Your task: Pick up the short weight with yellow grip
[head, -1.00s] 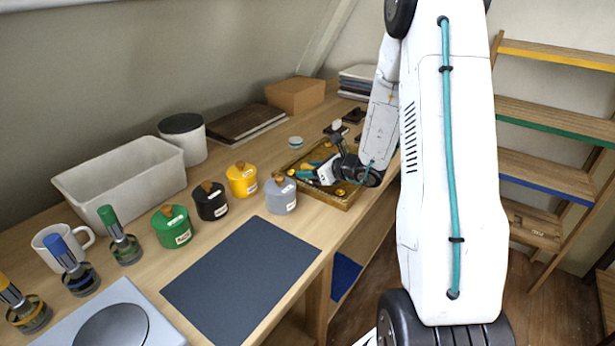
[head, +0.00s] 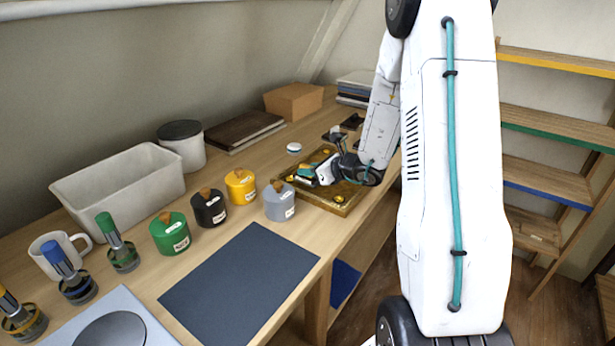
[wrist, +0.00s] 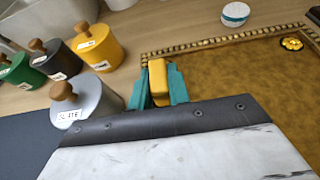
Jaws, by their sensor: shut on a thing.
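My gripper (wrist: 160,82) has teal fingers, shut on the yellow grip (wrist: 158,80) of a weight, one finger on each side. The weight's lower part is hidden behind the fingers and the gripper body in the wrist view. In the head view my gripper (head: 305,174) is low over the left part of a gilt-edged tray (head: 338,208), where the held weight is mostly hidden. I cannot tell whether the weight still touches the tray.
Lidded canisters in grey (head: 280,203), yellow (head: 241,187), black (head: 209,208) and green (head: 170,233) stand left of the tray. A small white round tin (head: 294,148) is behind it. Bottle-like weights with green (head: 122,250), blue (head: 74,278) and yellow (head: 20,318) grips stand front left.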

